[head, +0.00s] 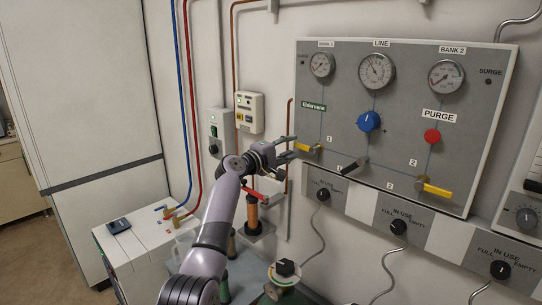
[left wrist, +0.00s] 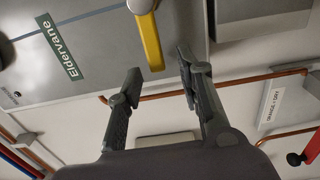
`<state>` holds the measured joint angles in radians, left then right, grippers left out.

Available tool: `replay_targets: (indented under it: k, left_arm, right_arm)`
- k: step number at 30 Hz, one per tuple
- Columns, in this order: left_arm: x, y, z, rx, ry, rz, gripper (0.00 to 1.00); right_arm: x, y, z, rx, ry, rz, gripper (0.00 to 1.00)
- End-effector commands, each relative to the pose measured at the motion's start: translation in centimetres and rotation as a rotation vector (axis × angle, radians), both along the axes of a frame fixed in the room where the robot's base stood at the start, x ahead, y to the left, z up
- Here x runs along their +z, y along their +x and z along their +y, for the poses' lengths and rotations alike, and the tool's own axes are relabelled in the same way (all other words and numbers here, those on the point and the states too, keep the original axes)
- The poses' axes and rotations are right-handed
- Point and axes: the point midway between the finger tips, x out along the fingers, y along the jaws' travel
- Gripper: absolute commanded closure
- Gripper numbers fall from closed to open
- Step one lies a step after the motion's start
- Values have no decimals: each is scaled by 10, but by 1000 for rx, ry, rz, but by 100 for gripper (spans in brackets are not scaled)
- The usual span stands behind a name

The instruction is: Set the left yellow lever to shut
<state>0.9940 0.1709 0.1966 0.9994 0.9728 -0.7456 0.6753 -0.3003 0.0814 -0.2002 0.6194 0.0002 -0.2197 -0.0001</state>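The left yellow lever (head: 307,148) sits at the lower left of the grey gas panel (head: 345,130), its handle pointing left, roughly level. My left gripper (head: 291,149) is at the lever's free end, its two fingers apart. In the left wrist view the yellow handle (left wrist: 149,40) reaches down from the top, its tip between the open fingertips (left wrist: 159,62). I see a gap on each side, though contact is hard to judge. My right gripper is not in view.
A dark lever (head: 354,165) and a second yellow lever (head: 435,190) sit further right on the panel. A blue knob (head: 369,122) and red purge button (head: 432,136) are above. A red-handled valve (head: 255,194) and copper pipe (head: 289,140) are close to my left gripper.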

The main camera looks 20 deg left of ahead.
Motion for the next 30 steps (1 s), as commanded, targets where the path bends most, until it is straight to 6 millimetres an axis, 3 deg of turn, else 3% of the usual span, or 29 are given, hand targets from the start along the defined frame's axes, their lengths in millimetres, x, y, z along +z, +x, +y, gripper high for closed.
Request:
replay_targets:
  k: [16, 30]
  left_arm:
    - [-1, -75, 28, 1, 0, 1, 66]
    - [-1, -87, 31, -1, -1, 1, 66]
  right_arm:
    - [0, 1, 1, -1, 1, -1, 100]
    - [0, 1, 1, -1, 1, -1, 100]
